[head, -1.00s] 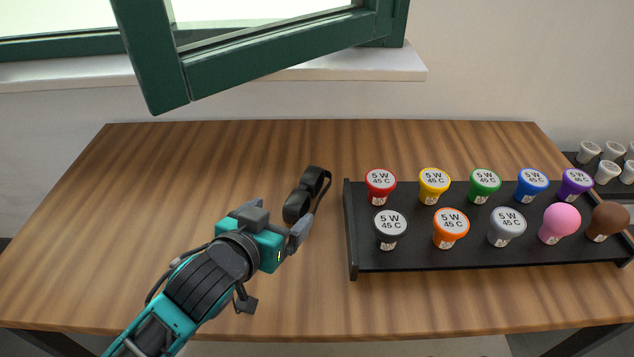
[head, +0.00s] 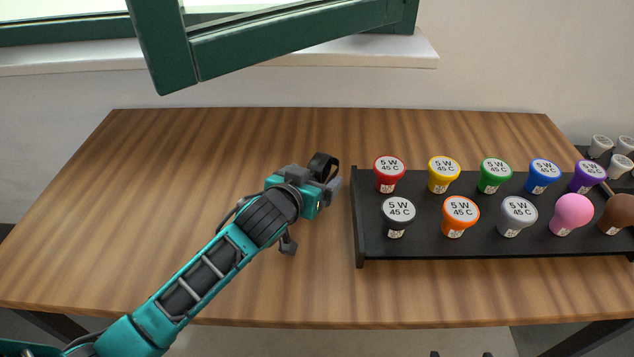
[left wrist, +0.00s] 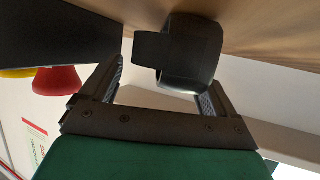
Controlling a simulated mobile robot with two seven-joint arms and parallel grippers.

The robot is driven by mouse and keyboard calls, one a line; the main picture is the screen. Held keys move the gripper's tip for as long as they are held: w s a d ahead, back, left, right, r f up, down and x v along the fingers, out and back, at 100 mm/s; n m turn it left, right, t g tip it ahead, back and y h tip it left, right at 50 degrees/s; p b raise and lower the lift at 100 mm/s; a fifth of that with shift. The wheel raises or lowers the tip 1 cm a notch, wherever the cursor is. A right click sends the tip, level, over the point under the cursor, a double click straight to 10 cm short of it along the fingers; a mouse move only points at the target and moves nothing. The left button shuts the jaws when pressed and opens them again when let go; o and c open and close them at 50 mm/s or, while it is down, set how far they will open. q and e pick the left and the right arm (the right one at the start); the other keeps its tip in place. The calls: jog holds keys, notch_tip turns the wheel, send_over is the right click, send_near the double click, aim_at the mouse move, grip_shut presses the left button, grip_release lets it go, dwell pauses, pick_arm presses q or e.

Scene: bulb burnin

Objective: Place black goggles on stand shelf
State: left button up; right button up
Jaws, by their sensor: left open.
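The black goggles (head: 322,163) lie on the wooden table, left of the bulb rack. My left gripper (head: 328,188) is at their near end and hides much of them in the head view. In the left wrist view the goggles (left wrist: 188,55) show between and beyond the two fingers of the left gripper (left wrist: 165,82). The fingers are apart, and I cannot tell whether either touches the goggles. I cannot identify a stand shelf with certainty in these views. My right gripper is not seen.
A black rack (head: 480,246) with several coloured bulbs stands close to the right of my left gripper. Another holder with whitish bulbs (head: 601,147) is at the far right. A green window frame (head: 290,40) juts over the back edge. The table's left side (head: 150,210) is clear.

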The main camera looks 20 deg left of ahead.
pick_arm(q)
jog(key=shift+w, duration=0.1)
jog(key=c, duration=1.1)
